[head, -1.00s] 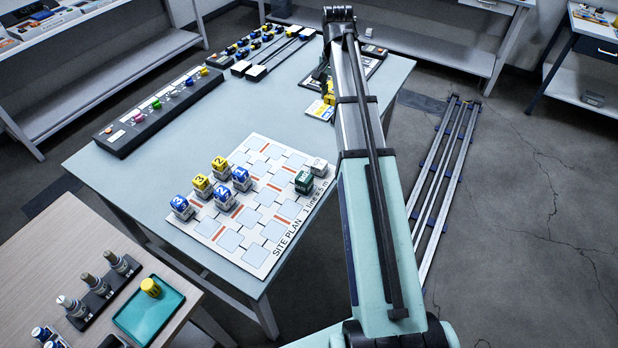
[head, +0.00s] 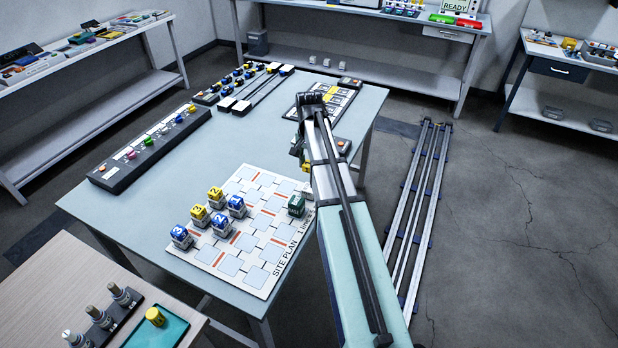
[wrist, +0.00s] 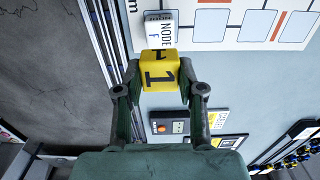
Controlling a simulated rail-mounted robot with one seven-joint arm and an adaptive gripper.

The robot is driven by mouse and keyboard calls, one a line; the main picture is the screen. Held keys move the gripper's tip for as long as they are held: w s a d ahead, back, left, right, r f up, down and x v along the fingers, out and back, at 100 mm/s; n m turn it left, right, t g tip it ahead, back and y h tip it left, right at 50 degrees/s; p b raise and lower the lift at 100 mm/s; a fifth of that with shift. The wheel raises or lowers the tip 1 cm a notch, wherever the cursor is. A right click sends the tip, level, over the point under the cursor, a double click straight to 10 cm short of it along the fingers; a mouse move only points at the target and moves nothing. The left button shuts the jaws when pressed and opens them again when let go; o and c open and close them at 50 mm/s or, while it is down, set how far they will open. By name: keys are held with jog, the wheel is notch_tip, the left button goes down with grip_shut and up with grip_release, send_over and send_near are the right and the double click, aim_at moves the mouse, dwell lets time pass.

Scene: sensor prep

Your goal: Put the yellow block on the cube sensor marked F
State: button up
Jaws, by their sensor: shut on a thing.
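In the wrist view my gripper (wrist: 160,88) is shut on the yellow block (wrist: 153,68), which bears a black 1. The white cube sensor marked NODE F (wrist: 160,28) stands just beyond the block, at the edge of the site plan board (wrist: 262,8). The block overlaps the sensor's near part in the picture; I cannot tell whether they touch. In the head view my arm hides most of the gripper, and the sensor cannot be made out.
A green block (head: 296,203) stands on the board near my arm. Several blue- and yellow-topped cubes, among them a yellow one (head: 199,212), stand at its left. A black button panel (head: 150,147) lies further left. Bare table lies between.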

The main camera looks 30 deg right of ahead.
aim_at(309, 187)
jog(key=shift+f+p, duration=0.85)
jog(key=shift+f, duration=3.15)
jog(key=shift+f, duration=0.2)
jog(key=o, duration=1)
notch_tip(309, 187, up, 12)
jog(key=b, duration=0.3)
jog(key=shift+r+b, duration=0.2)
jog(key=shift+b, duration=0.15)
